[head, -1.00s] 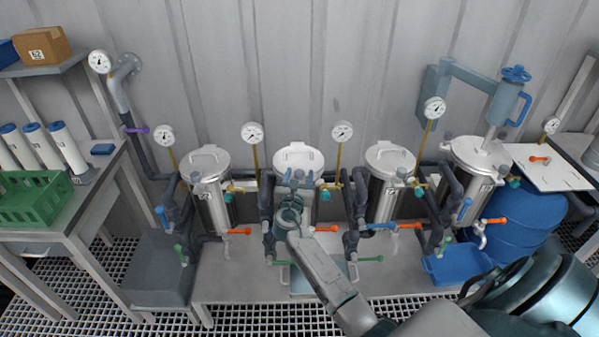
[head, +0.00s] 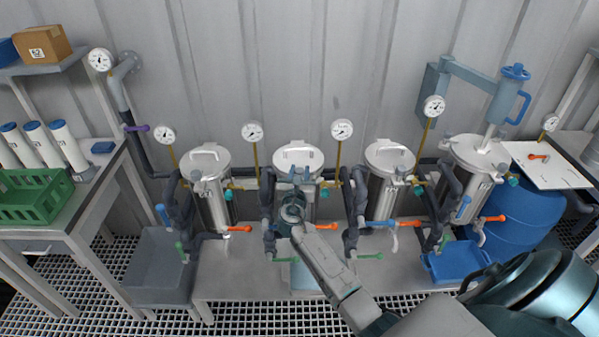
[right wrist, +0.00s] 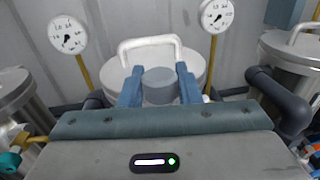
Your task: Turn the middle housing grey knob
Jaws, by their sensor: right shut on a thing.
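The middle housing (head: 299,156) is a silver vessel with a white-handled lid, standing against the back wall. My right gripper (head: 298,173) is in front of it, near the top. In the right wrist view, the two blue fingers of my right gripper (right wrist: 160,88) stand on either side of the grey knob (right wrist: 159,84), a short round cylinder, and are shut on it. The lid handle (right wrist: 150,48) shows just behind the knob. My wrist and forearm hide much of the housing's front in the head view. My left gripper is not in view.
Similar vessels stand to the left (head: 209,185) and right (head: 389,180). Gauges (head: 253,132) on thin yellow stems, dark pipes and orange-handled valves (head: 410,223) crowd around them. A blue tray (head: 455,262) lies at the right of the bench.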

